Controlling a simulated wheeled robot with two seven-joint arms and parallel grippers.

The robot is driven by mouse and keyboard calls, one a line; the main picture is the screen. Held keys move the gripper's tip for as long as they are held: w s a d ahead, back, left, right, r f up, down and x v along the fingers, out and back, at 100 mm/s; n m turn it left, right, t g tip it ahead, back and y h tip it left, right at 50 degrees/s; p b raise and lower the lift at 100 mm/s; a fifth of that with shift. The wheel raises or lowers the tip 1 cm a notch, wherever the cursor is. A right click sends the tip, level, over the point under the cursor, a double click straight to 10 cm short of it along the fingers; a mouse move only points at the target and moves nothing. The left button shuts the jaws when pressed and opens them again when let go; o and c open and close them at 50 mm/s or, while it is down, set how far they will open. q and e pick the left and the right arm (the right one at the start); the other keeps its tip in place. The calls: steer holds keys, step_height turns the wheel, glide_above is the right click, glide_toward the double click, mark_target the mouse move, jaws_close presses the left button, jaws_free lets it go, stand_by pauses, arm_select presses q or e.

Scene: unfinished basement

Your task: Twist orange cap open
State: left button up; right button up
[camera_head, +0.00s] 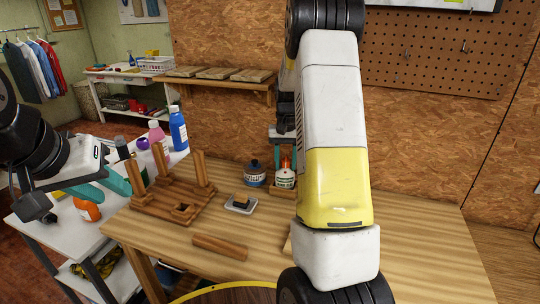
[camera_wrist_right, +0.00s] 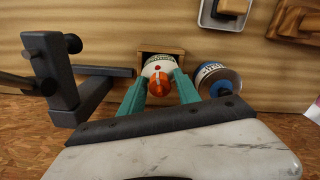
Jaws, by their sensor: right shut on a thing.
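A white bottle with green markings (camera_head: 285,179) stands in a small open wooden box at the back of the workbench. Its orange cap (camera_wrist_right: 160,87) faces the right wrist camera. My right gripper (camera_wrist_right: 160,84) has its teal fingers shut on the two sides of the cap. In the head view my right gripper (camera_head: 284,160) is above the bottle, partly hidden by my right arm. My left gripper (camera_head: 104,190) is at the left, over the white table, with its teal fingers apart and nothing seen between them.
A blue-and-white jar (camera_wrist_right: 218,80) stands close beside the bottle. A wooden peg frame (camera_head: 170,207), a small grey tray (camera_head: 241,204) and a loose wooden block (camera_head: 220,246) lie on the workbench (camera_head: 420,245). Several bottles and an orange item (camera_head: 87,211) are on the white table.

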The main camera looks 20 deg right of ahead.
steer(key=shift+s+f+n, duration=0.1)
steer(key=shift+n, duration=0.7)
steer(key=n, duration=0.3)
steer(key=shift+c, duration=0.2)
steer(key=shift+s+f+n, duration=0.1)
steer(key=shift+n, duration=1)
steer(key=shift+n, duration=0.9)
steer(key=n, duration=0.3)
steer(key=shift+c, duration=0.5)
steer(key=shift+n, duration=0.3)
